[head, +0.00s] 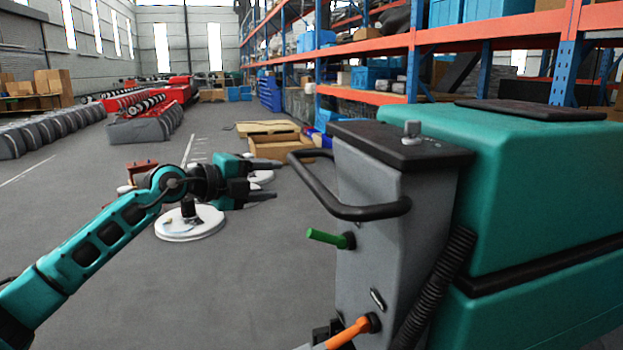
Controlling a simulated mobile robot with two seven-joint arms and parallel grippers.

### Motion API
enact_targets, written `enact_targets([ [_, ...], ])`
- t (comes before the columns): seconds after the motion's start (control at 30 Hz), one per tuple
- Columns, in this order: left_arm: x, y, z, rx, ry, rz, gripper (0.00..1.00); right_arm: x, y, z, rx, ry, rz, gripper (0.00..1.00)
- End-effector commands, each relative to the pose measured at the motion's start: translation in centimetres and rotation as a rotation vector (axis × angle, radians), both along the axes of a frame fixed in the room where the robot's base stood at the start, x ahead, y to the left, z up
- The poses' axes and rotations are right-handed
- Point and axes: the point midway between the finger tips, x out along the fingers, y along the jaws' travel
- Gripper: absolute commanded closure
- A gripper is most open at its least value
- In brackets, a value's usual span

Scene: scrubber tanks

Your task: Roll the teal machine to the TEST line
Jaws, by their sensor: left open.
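The teal machine (540,180) fills the right side of the head view, close to me. Its grey rear column (365,200) carries a black looped handle (345,212), a green lever (327,239) and an orange lever (350,332). My left gripper (272,178) is open and empty, with its fingers pointing right toward the handle. In the picture a gap shows between the fingertips and the handle. My right gripper is not in view. I see no readable TEST line; small white floor markings (196,152) show beyond my left gripper.
A white disc (190,224) with a dark fitting lies on the floor below my left gripper. Pallets and boxes (280,145) stand behind. Blue-and-orange racks (390,100) line the right. Grey and red units (145,125) stand at the left. The grey floor (120,260) between is mostly clear.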

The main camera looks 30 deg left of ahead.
Motion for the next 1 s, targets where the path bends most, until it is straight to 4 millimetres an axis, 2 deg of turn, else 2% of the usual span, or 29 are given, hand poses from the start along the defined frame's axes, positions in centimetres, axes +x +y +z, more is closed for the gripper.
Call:
enact_targets([
  [0.7, 8.8, -2.9, -1.7, -0.004, -0.003, -0.001, 0.46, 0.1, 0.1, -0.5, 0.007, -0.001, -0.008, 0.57],
  [1.0, 10.3, -3.4, -2.0, 0.0, -0.002, -0.001, 0.46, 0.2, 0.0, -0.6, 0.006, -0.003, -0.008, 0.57],
])
